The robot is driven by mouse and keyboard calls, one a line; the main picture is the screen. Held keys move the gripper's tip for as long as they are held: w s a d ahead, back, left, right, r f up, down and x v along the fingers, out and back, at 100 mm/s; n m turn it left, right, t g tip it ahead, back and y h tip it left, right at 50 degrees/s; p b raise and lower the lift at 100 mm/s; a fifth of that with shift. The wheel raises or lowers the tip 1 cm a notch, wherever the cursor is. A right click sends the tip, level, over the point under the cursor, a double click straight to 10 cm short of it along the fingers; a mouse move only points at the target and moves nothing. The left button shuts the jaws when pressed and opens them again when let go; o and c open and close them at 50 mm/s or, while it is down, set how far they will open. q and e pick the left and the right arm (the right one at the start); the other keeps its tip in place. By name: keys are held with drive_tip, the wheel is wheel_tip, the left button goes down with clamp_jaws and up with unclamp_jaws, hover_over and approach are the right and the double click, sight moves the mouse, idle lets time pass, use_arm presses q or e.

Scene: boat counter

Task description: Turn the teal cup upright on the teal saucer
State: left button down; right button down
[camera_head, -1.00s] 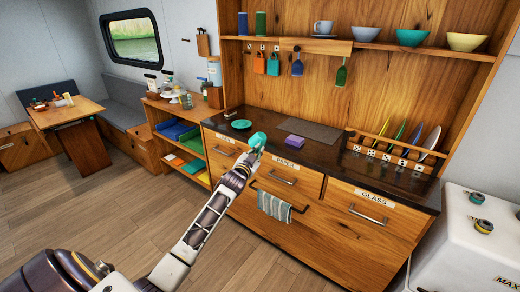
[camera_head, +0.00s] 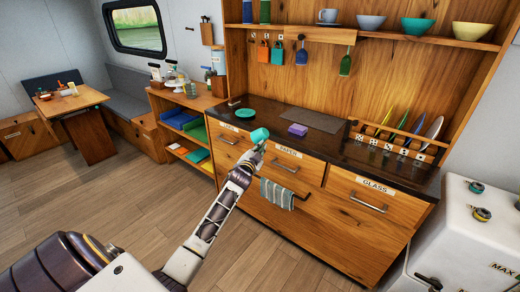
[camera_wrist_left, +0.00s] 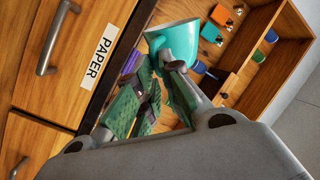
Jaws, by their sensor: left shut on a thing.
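The teal cup (camera_head: 260,135) is held in my left gripper (camera_head: 257,147), which is shut on it, in front of the counter's front edge. In the left wrist view the cup (camera_wrist_left: 178,42) looks tipped on its side, its pale rim toward the upper left; the gripper's fingers (camera_wrist_left: 165,85) are at it, but the exact contact is partly hidden. The teal saucer (camera_head: 245,113) lies flat on the dark counter, behind and a little left of the cup, apart from it, with nothing on it. My right gripper is not in view.
A purple block (camera_head: 298,130) and a dark mat (camera_head: 309,121) lie on the counter right of the saucer. A rack of plates (camera_head: 405,138) stands farther right. Drawers and a hanging towel (camera_head: 276,194) are below.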

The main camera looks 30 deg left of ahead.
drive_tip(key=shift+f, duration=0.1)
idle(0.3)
use_arm(q)
drive_tip(key=shift+m+p, duration=2.7)
drive_tip(key=shift+m, duration=10.8)
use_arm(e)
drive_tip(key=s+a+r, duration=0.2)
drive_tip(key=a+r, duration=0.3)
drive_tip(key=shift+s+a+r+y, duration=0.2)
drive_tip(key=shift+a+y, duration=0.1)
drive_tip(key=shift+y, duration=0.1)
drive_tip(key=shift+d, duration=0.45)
use_arm(q)
drive_tip(key=shift+a+r, duration=0.1)
drive_tip(key=shift+r, duration=0.05)
